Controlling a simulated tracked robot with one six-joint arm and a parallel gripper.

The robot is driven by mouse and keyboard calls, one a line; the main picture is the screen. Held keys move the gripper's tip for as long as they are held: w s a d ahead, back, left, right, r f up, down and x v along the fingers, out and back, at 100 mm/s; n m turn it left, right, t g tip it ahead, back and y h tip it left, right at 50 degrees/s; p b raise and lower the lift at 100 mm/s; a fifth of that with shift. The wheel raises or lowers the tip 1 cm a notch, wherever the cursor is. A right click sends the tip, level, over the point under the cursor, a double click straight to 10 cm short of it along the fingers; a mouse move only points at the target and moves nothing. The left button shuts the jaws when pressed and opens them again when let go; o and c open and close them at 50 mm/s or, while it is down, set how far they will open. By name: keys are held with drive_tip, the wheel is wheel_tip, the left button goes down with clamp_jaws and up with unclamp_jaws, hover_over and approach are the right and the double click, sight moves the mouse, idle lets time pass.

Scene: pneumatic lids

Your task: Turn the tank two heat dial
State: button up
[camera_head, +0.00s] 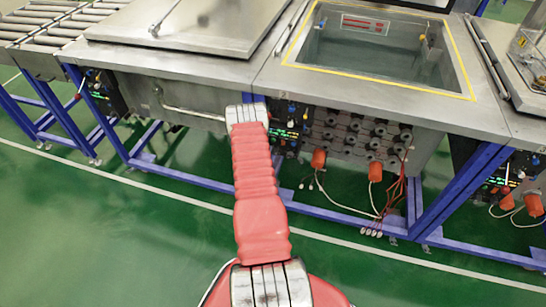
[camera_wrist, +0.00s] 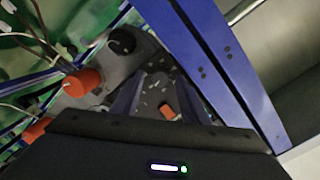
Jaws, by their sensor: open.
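The control panel of tank two (camera_head: 287,128), a dark box with small lit displays and a blue knob on top, hangs under the table edge beside my arm's end. I cannot single out the heat dial on it. In the wrist view, a grey plate carries a black round knob (camera_wrist: 122,41); I cannot tell if it is the heat dial. My gripper (camera_wrist: 158,88) shows there as two dark bluish fingers, open, with nothing between them held. The knob lies beyond and left of the fingertips, apart from them. In the head view my arm hides the gripper.
Tank two's open basin (camera_head: 380,55) has a yellow rim; the tank to its left has a closed metal lid (camera_head: 170,25). Blue frame legs (camera_head: 462,185), orange plugs (camera_head: 318,158) and loose cables hang near the panel. An orange plug (camera_wrist: 82,82) is close to the gripper. The green floor is clear.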

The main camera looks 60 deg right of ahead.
drive_tip(key=v, duration=1.3)
drive_tip(key=shift+a, duration=0.25)
drive_tip(key=shift+f, duration=0.1)
